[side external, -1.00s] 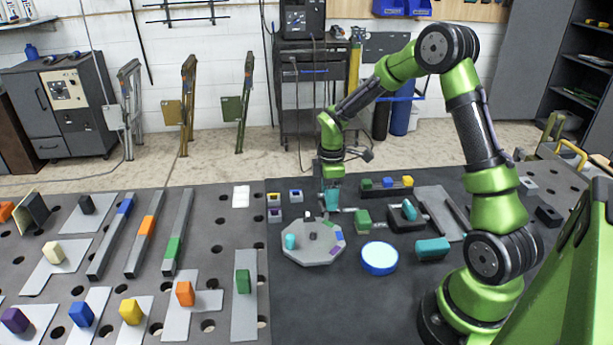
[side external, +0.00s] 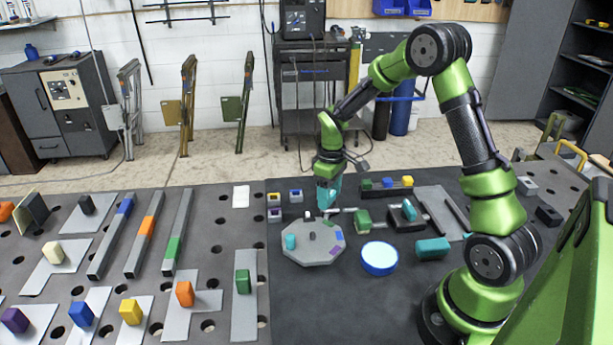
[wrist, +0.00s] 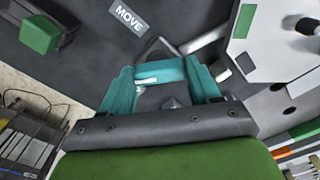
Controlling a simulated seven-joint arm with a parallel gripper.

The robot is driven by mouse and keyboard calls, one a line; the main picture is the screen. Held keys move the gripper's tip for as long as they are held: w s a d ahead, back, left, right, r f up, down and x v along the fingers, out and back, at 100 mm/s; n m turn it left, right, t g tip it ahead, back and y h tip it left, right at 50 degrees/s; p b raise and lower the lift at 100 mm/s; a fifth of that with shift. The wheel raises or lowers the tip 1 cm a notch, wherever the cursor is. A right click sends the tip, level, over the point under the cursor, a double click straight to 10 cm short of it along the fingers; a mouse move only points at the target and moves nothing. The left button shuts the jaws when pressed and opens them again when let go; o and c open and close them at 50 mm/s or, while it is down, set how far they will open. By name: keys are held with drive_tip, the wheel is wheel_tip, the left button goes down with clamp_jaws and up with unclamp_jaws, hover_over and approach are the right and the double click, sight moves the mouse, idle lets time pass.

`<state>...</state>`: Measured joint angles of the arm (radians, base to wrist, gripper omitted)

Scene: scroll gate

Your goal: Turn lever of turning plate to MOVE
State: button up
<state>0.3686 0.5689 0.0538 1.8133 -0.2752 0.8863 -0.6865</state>
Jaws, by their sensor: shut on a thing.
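The turning plate (side external: 298,256) is a grey, many-sided disc with coloured marks and small pegs on top. A pale part of it shows at the upper right of the wrist view (wrist: 275,62). A silver lever bar (wrist: 205,39) runs between my gripper and the plate side in the wrist view. My teal-fingered gripper (side external: 325,206) is low at the plate's far edge, pointing down. It is shut on the lever's end, which its fingers (wrist: 160,76) mostly hide. The MOVE label (wrist: 129,16) lies on the dark mat just beyond the gripper.
A green block (side external: 363,220) on a grey holder stands right of the gripper; a green block also shows at upper left in the wrist view (wrist: 39,35). The front mat is clear.

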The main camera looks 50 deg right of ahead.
drive_tip(key=m, duration=0.5)
drive_tip(key=shift+m, duration=0.3)
drive_tip(key=m, duration=0.5)
idle(0.4)
drive_tip(key=o, duration=1.1)
drive_tip(key=shift+c, duration=0.2)
wheel_tip(320, 180, up, 17)
